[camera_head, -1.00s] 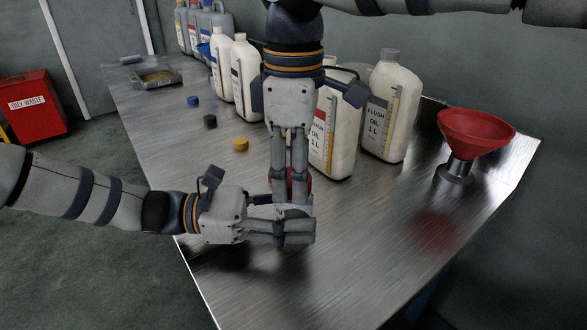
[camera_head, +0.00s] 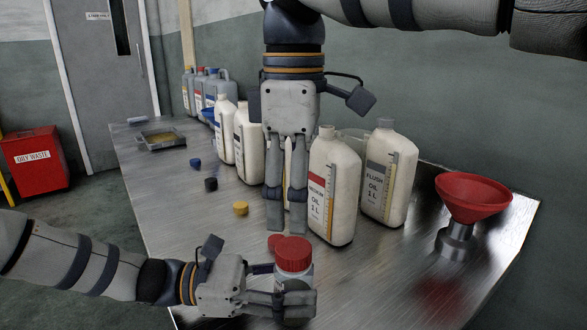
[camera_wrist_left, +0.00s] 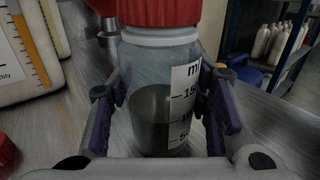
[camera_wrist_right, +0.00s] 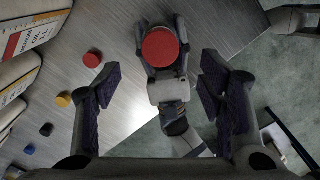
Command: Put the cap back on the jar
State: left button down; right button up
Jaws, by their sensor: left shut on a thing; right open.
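The jar (camera_head: 291,277) is clear, with dark liquid and ml marks in the left wrist view (camera_wrist_left: 160,105). A red ribbed cap (camera_head: 293,252) sits level on its top, and it shows as a round disc in the right wrist view (camera_wrist_right: 160,47). My left gripper (camera_head: 298,298) is shut around the jar's body and holds it upright; whether the jar touches the table is unclear. My right gripper (camera_head: 286,226) is open and empty, pointing down above and slightly behind the cap. A second red cap (camera_head: 277,242) lies on the table behind the jar (camera_wrist_right: 92,60).
White oil bottles (camera_head: 333,190) stand close behind my right gripper. A red funnel (camera_head: 474,196) stands in a metal holder at right. Yellow (camera_head: 240,208), black (camera_head: 211,184) and blue caps (camera_head: 195,163) lie along the table (camera_head: 355,290). A tray (camera_head: 162,140) is at the far end.

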notch_tip(320, 180, up, 4)
jog(key=shift+r, duration=0.2)
pick_arm(q)
jog(key=c, duration=0.7)
grip_release()
jog(key=shift+c, duration=0.2)
jog(key=a, duration=1.2)
